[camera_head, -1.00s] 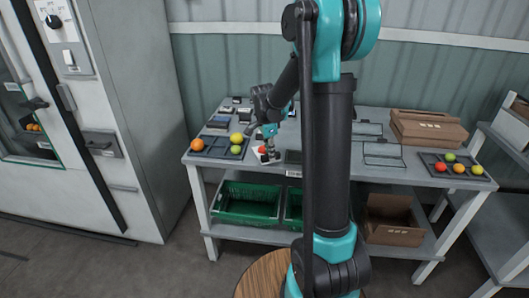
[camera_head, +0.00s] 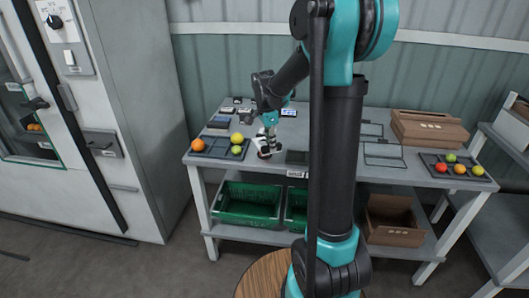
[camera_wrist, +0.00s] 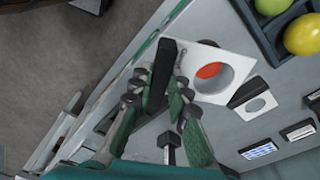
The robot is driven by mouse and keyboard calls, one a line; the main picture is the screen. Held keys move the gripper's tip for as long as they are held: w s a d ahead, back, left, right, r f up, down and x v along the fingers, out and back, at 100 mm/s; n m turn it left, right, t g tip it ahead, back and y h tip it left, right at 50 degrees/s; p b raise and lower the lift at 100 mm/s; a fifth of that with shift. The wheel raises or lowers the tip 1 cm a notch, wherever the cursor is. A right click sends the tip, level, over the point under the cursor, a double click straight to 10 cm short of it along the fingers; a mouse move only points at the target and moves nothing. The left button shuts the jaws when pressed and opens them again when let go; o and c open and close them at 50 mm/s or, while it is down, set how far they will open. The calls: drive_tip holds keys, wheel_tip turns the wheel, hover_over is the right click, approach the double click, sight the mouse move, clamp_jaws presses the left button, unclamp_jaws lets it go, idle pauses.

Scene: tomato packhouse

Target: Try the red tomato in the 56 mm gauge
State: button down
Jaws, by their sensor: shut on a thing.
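My gripper (camera_wrist: 165,75) is shut on the black handle (camera_wrist: 160,82) of a white gauge plate with a round hole (camera_wrist: 232,62). The red tomato (camera_wrist: 209,70) shows as a patch on one side of the hole; the rest of it is hidden. I cannot tell whether it is in the hole or below it. In the head view, my gripper (camera_head: 266,142) is low over the front left of the bench, with only a dark red bit of the tomato showing under it. A smaller white gauge (camera_wrist: 255,104) with a black handle lies nearby. No gauge size is readable.
A dark tray (camera_head: 213,151) with an orange, a yellow and a green fruit stands at left. Small boxes with displays (camera_wrist: 260,150) lie behind. A second fruit tray (camera_head: 432,164) and cardboard boxes (camera_head: 428,128) are at right. Green crates (camera_head: 247,205) sit on the lower shelf.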

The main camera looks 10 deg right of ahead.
drive_tip(key=shift+r, duration=1.5)
